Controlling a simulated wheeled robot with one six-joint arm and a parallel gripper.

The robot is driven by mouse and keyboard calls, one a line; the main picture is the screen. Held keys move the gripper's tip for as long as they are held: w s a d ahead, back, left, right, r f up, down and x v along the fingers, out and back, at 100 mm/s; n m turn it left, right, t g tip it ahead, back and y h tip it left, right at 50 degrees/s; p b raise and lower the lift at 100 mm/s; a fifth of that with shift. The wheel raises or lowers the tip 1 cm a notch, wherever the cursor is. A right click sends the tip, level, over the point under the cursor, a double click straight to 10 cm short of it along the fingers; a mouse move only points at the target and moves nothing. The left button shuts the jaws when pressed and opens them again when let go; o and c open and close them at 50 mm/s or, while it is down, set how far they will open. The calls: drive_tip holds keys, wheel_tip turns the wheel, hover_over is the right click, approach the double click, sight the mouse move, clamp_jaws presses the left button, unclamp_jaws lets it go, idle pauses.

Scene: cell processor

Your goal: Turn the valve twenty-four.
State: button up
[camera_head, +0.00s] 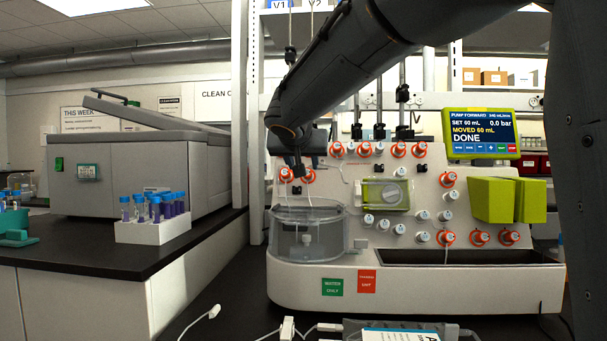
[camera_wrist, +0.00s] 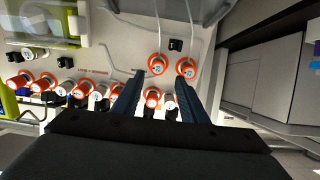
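My gripper (camera_head: 296,168) is in front of the upper left of the white cell processor (camera_head: 410,285), close to two orange-collared valves. One valve (camera_head: 285,174) is at the left of the fingers and the other valve (camera_head: 308,176) at the right. In the wrist view my gripper (camera_wrist: 160,76) has its two fingers apart with nothing held. One orange-collared valve (camera_wrist: 157,64) shows just beyond the gap, and another (camera_wrist: 186,68) shows near the right fingertip. Valve numbers are too small to read, so I cannot tell which is twenty-four. Whether a finger touches a valve is unclear.
More valves, white and orange-collared, cover the panel (camera_head: 447,237). A clear round chamber (camera_head: 307,232) sits below the gripper. A pump screen (camera_head: 481,134) reads DONE. Green boxes (camera_head: 507,200) stand at the right. A tube rack (camera_head: 153,230) is on the left bench.

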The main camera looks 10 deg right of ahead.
drive_tip(key=x, duration=0.6)
drive_tip(key=shift+d+f, duration=0.2)
drive_tip(key=shift+d, duration=0.1)
drive_tip(key=shift+w, duration=0.15)
clamp_jaws()
